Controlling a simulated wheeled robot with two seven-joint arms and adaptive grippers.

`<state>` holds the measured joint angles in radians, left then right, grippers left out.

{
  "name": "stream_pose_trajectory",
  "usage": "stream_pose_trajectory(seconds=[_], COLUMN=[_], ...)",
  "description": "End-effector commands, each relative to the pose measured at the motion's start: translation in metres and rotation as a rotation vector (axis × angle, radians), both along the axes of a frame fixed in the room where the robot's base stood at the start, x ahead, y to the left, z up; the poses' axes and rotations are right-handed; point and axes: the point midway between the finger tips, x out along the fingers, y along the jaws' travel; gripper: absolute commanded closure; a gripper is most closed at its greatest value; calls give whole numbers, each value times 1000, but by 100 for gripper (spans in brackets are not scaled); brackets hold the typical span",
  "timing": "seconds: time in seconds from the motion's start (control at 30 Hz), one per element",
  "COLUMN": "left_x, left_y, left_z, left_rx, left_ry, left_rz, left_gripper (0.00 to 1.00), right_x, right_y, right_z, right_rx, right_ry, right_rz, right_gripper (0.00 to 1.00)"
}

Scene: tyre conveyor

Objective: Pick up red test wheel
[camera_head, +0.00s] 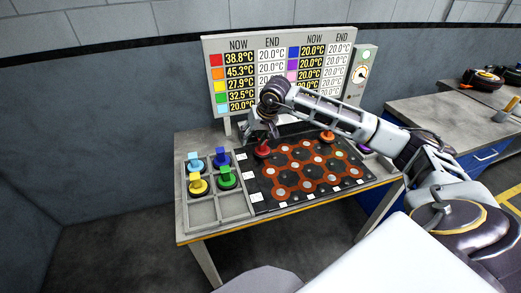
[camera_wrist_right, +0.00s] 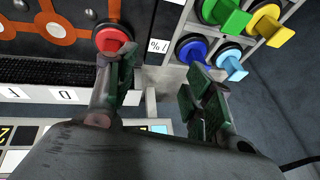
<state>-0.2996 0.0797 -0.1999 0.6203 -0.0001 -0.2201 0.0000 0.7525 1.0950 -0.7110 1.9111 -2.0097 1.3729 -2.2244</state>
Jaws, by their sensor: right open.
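The red test wheel (camera_head: 262,151) stands near the back left corner of the dark board (camera_head: 256,196) with orange hexagon lines. It also shows in the right wrist view (camera_wrist_right: 108,37), beside the tip of one finger. My right gripper (camera_head: 259,134) is just above and beside the red wheel in the head view. In the right wrist view the right gripper (camera_wrist_right: 161,82) has its fingers apart with nothing between them; the red wheel is not between the fingers. My left gripper is not in view.
A grey tray (camera_head: 205,212) left of the board holds blue (camera_head: 221,158), light blue (camera_head: 195,163), yellow (camera_head: 198,186) and green (camera_head: 227,178) wheels. An orange wheel (camera_head: 327,137) stands at the board's back right. A temperature display (camera_head: 240,45) rises behind the table.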

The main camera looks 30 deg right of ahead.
Motion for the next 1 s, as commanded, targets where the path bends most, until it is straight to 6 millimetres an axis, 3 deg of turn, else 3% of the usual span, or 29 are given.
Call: stream_pose_trajectory(seconds=[0.1,0.27,0.73,1.0], left_x=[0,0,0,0], left_y=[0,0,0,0], left_z=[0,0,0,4], left_rx=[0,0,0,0], left_ry=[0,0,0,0], left_rz=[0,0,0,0], left_gripper=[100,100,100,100], right_x=[0,-2,-1,8], right_y=[-37,-62,-65,-66], right_z=[9,15,13,-10], right_rx=[-128,-214,-224,-222], right_ry=[10,25,27,29], right_rz=[4,5,6,6], right_gripper=[48,48,48,48])
